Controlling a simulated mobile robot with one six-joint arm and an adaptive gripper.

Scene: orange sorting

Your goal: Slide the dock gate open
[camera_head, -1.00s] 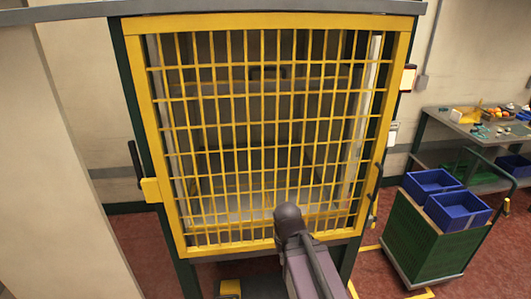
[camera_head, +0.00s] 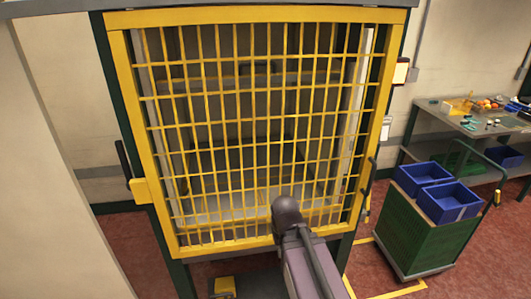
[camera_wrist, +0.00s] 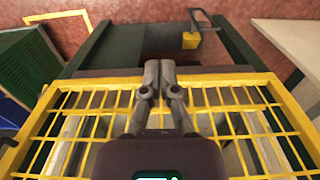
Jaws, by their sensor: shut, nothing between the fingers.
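The dock gate (camera_head: 124,103) is a yellow frame with a yellow wire grid. In the head view it stands across the front of a dark green bay and covers its opening. A black upright handle (camera_head: 368,180) shows at its right edge. A yellow block (camera_head: 139,190) and a black bar (camera_head: 122,158) show at its left edge. In the wrist view the gate's grid (camera_wrist: 90,100) lies around and behind my gripper (camera_wrist: 160,68). My gripper's fingers are together and empty. I cannot tell whether they touch the grid. The head view hides the fingers behind my arm.
A green cart (camera_head: 410,235) with blue bins (camera_head: 425,176) stands to the right of the gate. A grey workbench (camera_head: 425,108) with small items is behind it. A pale wall (camera_head: 50,200) is close on the left.

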